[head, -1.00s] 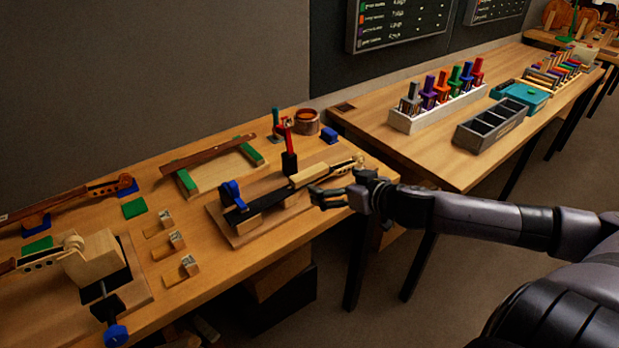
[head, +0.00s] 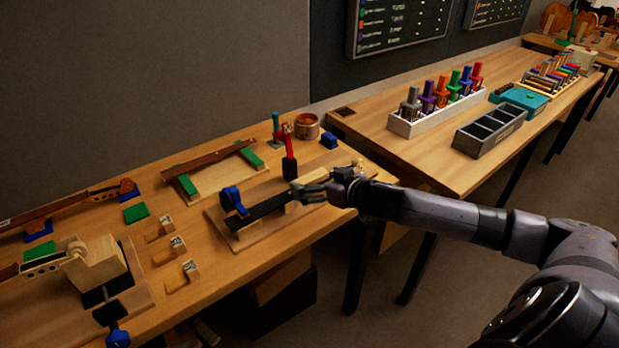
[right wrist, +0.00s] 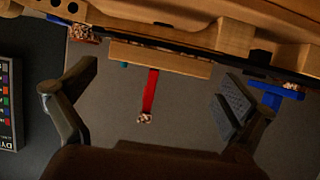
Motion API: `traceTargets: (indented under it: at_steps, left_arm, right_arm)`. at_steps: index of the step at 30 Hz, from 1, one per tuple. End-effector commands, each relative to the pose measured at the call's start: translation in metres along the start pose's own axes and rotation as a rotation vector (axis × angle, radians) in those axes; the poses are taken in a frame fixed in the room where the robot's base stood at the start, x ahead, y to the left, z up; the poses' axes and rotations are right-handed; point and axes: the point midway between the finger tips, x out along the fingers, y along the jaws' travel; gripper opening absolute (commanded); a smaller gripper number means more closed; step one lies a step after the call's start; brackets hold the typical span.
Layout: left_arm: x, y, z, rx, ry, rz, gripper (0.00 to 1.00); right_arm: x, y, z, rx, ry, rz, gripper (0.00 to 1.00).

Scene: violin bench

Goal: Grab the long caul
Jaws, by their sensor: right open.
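A light wooden bar that looks like the long caul (head: 311,174) lies along the dark fingerboard (head: 262,208) of a violin neck on the bench; my right gripper partly hides it. In the right wrist view the bar (right wrist: 160,58) stretches between my open fingers, apart from both. My right gripper (head: 308,191) is open and empty, just in front of the neck. It also shows in the right wrist view (right wrist: 159,74). My left gripper is in neither view.
A red clamp (head: 288,150) stands close behind the bar. A blue clamp (head: 232,198) sits on the neck's left part. Small labelled wooden blocks (head: 177,247) lie to the left. A second table (head: 400,160) holds a white rack (head: 440,115) and a grey tray (head: 488,131).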

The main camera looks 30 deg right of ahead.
Motion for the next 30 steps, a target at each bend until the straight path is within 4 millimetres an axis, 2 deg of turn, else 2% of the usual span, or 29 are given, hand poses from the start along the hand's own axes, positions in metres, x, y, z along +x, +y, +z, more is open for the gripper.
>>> traceTargets:
  at_steps: [6, 15, 30]
  left_arm:
    - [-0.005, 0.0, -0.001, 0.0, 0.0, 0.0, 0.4]
    - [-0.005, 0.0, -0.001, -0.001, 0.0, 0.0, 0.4]
    - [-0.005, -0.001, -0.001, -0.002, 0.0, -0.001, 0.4]
  right_arm:
    - [0.019, 0.0, -0.001, 0.001, 0.0, 0.0, 1.0]
    - [0.022, 0.0, 0.001, -0.001, -0.001, 0.0, 1.0]
    - [0.022, 0.0, 0.001, -0.001, -0.001, 0.001, 0.68]
